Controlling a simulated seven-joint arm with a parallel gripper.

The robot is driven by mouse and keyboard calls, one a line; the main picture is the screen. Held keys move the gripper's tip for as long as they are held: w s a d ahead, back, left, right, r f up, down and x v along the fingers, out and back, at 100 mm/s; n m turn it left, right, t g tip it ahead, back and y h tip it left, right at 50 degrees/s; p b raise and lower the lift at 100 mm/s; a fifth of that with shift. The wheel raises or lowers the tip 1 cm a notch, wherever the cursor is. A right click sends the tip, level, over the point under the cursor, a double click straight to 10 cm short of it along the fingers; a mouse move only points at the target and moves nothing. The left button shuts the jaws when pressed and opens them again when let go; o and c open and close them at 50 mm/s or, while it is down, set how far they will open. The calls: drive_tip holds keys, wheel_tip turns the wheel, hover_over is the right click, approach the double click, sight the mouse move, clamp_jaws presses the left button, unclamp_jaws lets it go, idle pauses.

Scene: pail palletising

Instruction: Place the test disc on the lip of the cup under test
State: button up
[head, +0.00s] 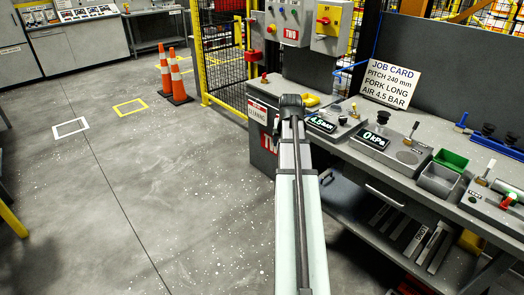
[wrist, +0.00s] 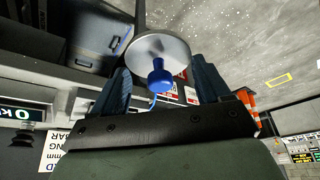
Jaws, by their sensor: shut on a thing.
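The test disc (wrist: 146,52), a pale metal plate with a blue knob (wrist: 160,78) on its face, is between the two dark blue fingers of my gripper (wrist: 161,72) in the wrist view. The fingers sit at either side of the disc and are shut on it. In the head view the end of my arm hides the gripper and disc. A black cup (head: 383,117), likely the cup under test, stands on the box with the 0 kPa display (head: 375,139). A dark cup shows beside that display in the wrist view (wrist: 28,138), apart from the disc.
The bench (head: 345,147) carries a 4.5 bar gauge (head: 321,123), a green bin (head: 451,160), a grey bin (head: 438,181), a lever box (head: 497,203) and a job card (head: 391,83). Yellow fencing (head: 222,70) and orange cones (head: 176,77) stand behind. The floor at left is mostly clear.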

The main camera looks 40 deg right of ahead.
drive_tip(key=s+d+r+m+g, duration=0.15)
drive_tip(key=s+d+r, duration=0.35)
drive_tip(key=d, duration=0.6)
drive_tip(key=s+d+r+m+h, duration=0.1)
drive_tip(key=s+d+r+m, duration=0.1)
drive_tip(key=s+d, duration=0.75)
drive_tip(key=s+d+r+m, duration=0.1)
drive_tip(key=s+d+r, duration=0.3)
drive_tip(key=d, duration=0.9)
wheel_tip(320, 180, up, 3)
hover_over(384, 112)
drive_tip(key=a, duration=0.1)
drive_tip(key=shift+s+a+f, duration=0.1)
drive_tip(key=shift+s+f, duration=0.1)
drive_tip(key=shift+f, duration=1.4)
drive_tip(key=shift+s+a+f, duration=0.1)
drive_tip(key=shift+s+f, duration=0.05)
drive_tip(key=shift+f, duration=1.4)
drive_tip(key=shift+f, duration=0.55)
drive_tip(key=o, duration=1.1)
drive_tip(key=shift+o, duration=0.2)
